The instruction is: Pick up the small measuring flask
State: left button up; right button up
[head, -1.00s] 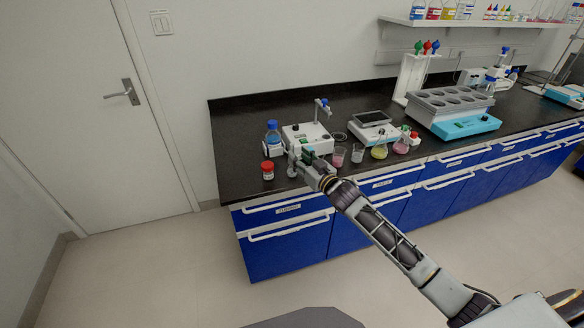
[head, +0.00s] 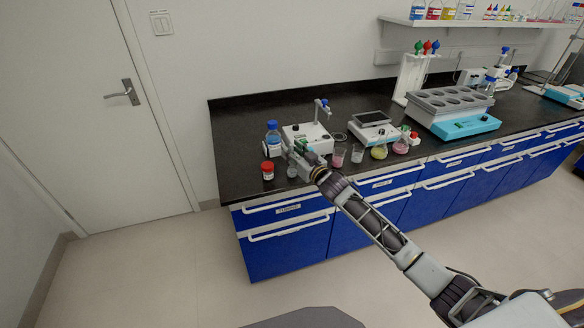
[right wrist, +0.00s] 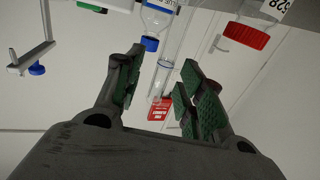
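A small clear glass vessel (head: 292,171), likely the small measuring flask, stands on the black bench between the red-capped jar and my right gripper (head: 297,152). Its upper part is hard to make out behind the gripper. In the right wrist view, which is upside down, a clear glass neck (right wrist: 169,72) shows between the two green-padded fingers of my right gripper (right wrist: 162,68). The fingers are open, with gaps beside the glass. I cannot tell how deep the glass sits between them. My left gripper is not in view.
A blue-capped bottle (head: 273,140) and a red-capped jar (head: 268,171) stand close by on the left. A white stirrer device (head: 307,137) is behind. Beakers (head: 338,157) and flasks (head: 379,151) stand to the right. The bench's left end is clear.

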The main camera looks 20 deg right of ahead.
jog(key=shift+w+a, duration=0.1)
jog(key=shift+w, duration=0.2)
jog(key=shift+c, duration=0.5)
grip_shut()
